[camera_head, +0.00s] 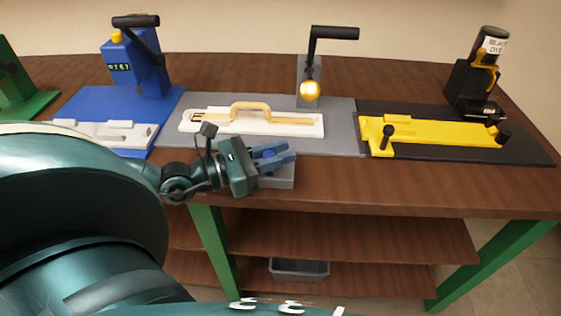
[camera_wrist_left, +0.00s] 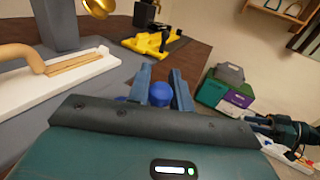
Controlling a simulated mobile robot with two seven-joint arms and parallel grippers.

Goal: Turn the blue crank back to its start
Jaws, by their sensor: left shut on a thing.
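The blue crank's round knob (camera_wrist_left: 160,94) shows between the fingers in the left wrist view; a bit of blue (camera_head: 269,154) also shows in the head view. The rest of the crank is hidden behind the gripper. My left gripper (camera_head: 288,157) is shut on the knob, at the front edge of the bench; its two blue-grey fingers (camera_wrist_left: 161,82) stand on either side of it. A grey box (camera_head: 281,181) is under the fingers. At the right of the wrist view, a dark teal part with blue-grey tips (camera_wrist_left: 253,122) looks like my right gripper, too small to judge.
A grey plate (camera_head: 345,135) carries a white block with a tan handle (camera_head: 250,108) and a black lever with a gold ball (camera_head: 310,90). A blue station (camera_head: 140,75) stands left, a yellow fixture (camera_head: 440,131) right. A grey bin (camera_head: 300,270) is on the lower shelf.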

